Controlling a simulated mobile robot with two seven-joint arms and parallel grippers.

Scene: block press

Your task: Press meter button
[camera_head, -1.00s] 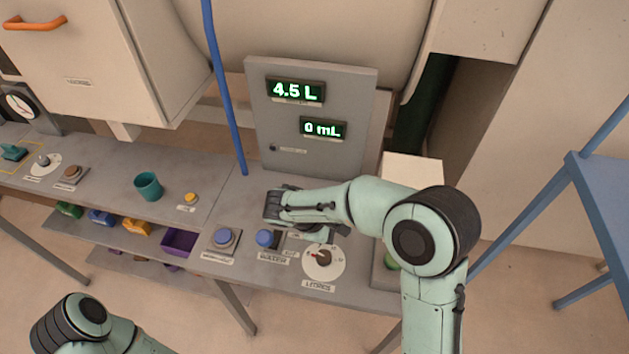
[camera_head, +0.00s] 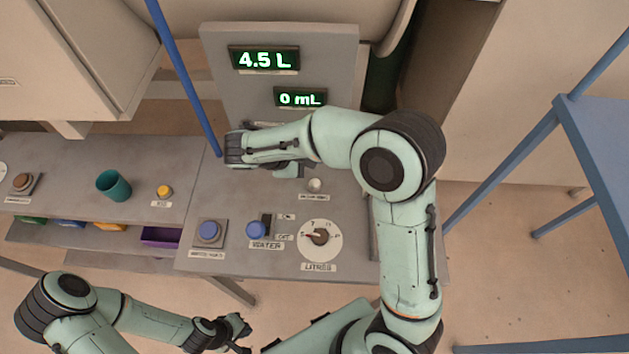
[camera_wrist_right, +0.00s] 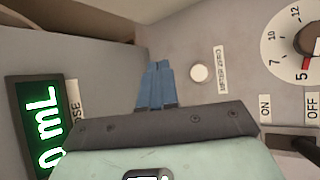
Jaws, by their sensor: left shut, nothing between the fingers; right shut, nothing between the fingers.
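A small white round button (camera_head: 315,185) with a label below it sits on the counter in front of the grey display panel (camera_head: 345,60). My right gripper's blue fingers (camera_wrist_right: 156,72) are shut and empty. They appear beside the white button in that view, apart from it; their height above the counter is unclear. In the head view the right fingers are hidden by the hand and forearm. My left gripper (camera_head: 240,336) is shut and empty, low in front of the counter.
The panel shows 4.5 L and 0 mL. A teal cup (camera_head: 113,186) and yellow button (camera_head: 164,191) are left; a blue stand (camera_head: 590,130) is right.

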